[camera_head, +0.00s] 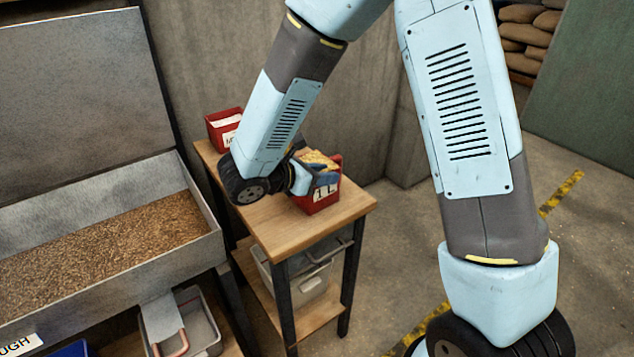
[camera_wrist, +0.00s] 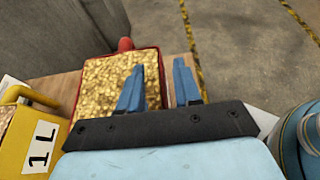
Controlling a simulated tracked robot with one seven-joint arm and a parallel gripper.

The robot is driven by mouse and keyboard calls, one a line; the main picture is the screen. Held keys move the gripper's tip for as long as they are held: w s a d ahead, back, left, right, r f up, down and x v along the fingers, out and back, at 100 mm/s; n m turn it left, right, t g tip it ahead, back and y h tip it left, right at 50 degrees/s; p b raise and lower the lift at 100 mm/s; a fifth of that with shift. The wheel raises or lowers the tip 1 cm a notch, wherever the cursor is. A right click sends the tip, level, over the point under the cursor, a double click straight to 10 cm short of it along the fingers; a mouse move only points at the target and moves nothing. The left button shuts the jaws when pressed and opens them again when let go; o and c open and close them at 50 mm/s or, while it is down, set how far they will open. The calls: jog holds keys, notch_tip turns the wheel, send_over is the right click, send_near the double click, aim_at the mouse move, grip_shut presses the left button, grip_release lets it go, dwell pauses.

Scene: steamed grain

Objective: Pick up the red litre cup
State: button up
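The red litre cup (camera_head: 319,198) stands on the small wooden table, full of golden grain and labelled "1 L". In the wrist view the red cup (camera_wrist: 163,78) shows its grain and a red stub on its far side. My gripper (camera_head: 322,179) is at the cup's top in the head view and partly covers it. In the wrist view my gripper (camera_wrist: 158,72) has its two blue fingers apart. The left finger is over the grain and the right one lies outside the right wall. Whether either finger touches the wall cannot be told.
A yellow cup (camera_wrist: 25,138), labelled "1 L" and holding grain, stands left of the red cup. A red box (camera_head: 224,129) is at the back of the wooden table (camera_head: 270,226). A grain-filled metal trough (camera_head: 203,240) stands at left.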

grip_shut()
dwell(1.4)
